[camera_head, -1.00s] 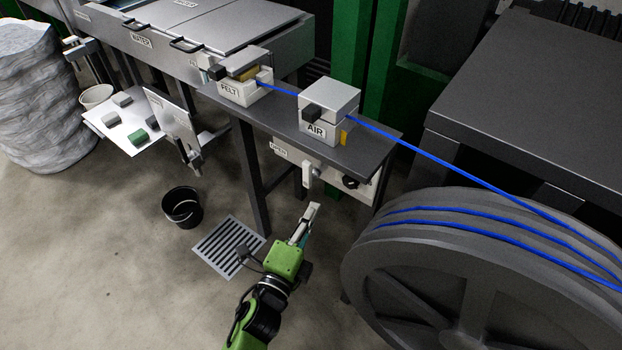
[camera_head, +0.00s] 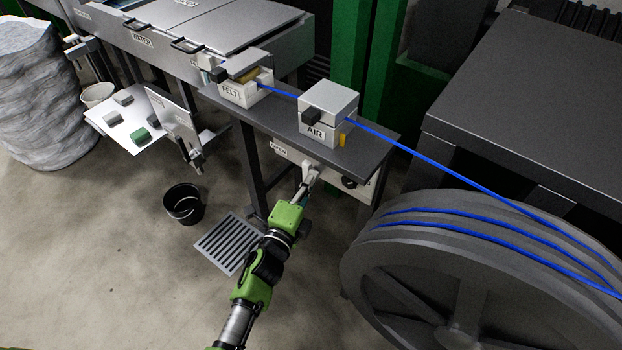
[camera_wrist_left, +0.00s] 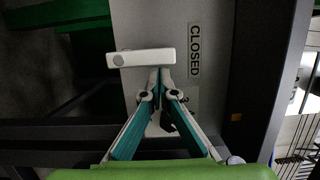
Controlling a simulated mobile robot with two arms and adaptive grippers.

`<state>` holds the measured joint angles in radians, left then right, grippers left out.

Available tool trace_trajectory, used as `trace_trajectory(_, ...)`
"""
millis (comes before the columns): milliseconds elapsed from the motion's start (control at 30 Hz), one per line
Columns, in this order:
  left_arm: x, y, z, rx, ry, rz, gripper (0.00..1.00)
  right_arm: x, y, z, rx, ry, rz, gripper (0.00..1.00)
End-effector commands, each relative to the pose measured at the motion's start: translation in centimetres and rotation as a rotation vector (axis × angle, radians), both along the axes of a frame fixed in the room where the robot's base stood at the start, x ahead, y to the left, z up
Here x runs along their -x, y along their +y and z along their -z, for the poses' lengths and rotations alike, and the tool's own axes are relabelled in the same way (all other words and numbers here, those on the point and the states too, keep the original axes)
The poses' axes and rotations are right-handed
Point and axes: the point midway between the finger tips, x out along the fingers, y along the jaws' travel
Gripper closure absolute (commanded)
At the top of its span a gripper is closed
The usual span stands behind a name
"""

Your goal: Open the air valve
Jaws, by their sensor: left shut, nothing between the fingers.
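The air valve's panel (camera_head: 288,154) hangs under the front edge of the dark bench. In the wrist view the lever (camera_wrist_left: 141,57) lies crosswise beside a CLOSED label (camera_wrist_left: 194,50). My right gripper is not in view.
The AIR box (camera_head: 327,112) and FELT box (camera_head: 245,88) stand on the bench (camera_head: 371,147), with the blue cable (camera_head: 420,156) running through to the large reel (camera_head: 400,262) at right. A black bucket (camera_head: 183,206) and floor grate (camera_head: 226,243) are left of my arm.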

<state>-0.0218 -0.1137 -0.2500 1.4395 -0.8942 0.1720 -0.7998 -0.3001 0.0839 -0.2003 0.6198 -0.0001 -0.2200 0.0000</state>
Motion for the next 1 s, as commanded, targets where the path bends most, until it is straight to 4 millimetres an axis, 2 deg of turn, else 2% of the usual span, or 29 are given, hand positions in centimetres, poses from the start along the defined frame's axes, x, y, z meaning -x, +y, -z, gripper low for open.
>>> trace_trajectory(367,-0.1,0.2,-0.3,0.036,0.029,0.000,1.00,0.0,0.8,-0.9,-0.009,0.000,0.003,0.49)
trace_trajectory(733,-0.3,0.5,-0.4,0.080,0.060,-0.001,1.00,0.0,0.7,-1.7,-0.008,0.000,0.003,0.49)
trace_trajectory(1000,-0.8,1.1,-1.1,0.167,0.124,-0.002,1.00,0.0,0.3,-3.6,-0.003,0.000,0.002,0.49)
